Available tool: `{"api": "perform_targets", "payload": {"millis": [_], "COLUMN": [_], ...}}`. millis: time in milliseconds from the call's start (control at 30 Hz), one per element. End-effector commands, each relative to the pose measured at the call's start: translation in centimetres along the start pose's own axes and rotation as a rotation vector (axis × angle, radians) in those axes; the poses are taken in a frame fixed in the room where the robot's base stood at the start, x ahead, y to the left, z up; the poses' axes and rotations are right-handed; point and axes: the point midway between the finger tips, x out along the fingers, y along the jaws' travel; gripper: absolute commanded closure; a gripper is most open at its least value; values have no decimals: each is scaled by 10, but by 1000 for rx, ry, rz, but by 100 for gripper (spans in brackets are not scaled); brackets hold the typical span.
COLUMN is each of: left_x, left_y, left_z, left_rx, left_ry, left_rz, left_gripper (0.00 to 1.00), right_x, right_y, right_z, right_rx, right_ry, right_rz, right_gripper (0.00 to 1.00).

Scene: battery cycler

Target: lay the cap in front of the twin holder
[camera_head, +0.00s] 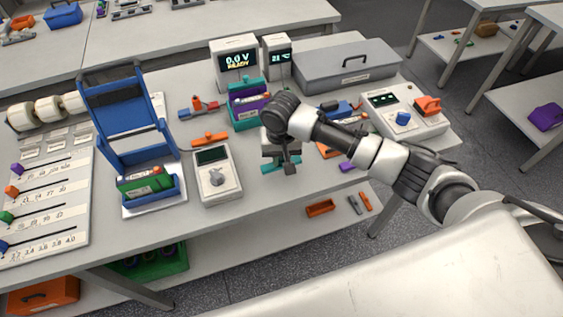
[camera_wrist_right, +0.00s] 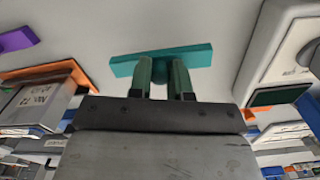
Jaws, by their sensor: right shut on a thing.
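My right gripper (camera_head: 285,164) is shut on the teal cap (camera_head: 269,165), just over the front part of the bench. In the right wrist view the two fingers (camera_wrist_right: 165,80) close on the middle of the cap, a flat teal bar (camera_wrist_right: 198,56) that sticks out on both sides. A teal holder (camera_head: 246,121) stands behind and left of the gripper; it carries a purple cell and a pale one side by side, and seems to be the twin holder. The right arm covers the bench right of it. My left gripper is not in view.
A white meter (camera_head: 217,187) stands left of the gripper, with an orange cap (camera_head: 209,139) behind it. A blue holder (camera_head: 150,194) with a green cell is further left. The grey case (camera_head: 345,68) and a white device (camera_head: 407,113) stand right. Bare bench lies before the teal holder.

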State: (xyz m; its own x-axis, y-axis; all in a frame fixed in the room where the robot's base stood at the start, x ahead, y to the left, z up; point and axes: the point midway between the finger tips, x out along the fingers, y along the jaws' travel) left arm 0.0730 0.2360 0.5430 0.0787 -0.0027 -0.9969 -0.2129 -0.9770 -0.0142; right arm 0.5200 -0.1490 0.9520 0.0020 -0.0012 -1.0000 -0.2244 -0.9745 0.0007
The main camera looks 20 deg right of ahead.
Motion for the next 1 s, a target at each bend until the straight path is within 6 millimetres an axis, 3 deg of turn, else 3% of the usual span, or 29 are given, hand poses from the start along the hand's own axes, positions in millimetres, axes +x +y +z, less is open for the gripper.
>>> {"api": "perform_targets", "payload": {"millis": [200,600,633,767,1000], "left_x": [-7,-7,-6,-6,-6], "left_y": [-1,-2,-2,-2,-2], "left_z": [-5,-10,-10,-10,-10], "left_rx": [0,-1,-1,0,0], "left_ry": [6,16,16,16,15], "left_rz": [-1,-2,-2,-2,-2], "left_gripper": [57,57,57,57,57], "right_x": [28,33,33,33,32], "right_y": [0,0,0,1,1], "right_z": [1,1,1,1,1], "right_rx": [-1,0,0,0,0], "right_ry": [-2,-1,0,0,-1], "right_rz": [1,0,0,0,1], "right_gripper": [100,100,77,57,56]}}
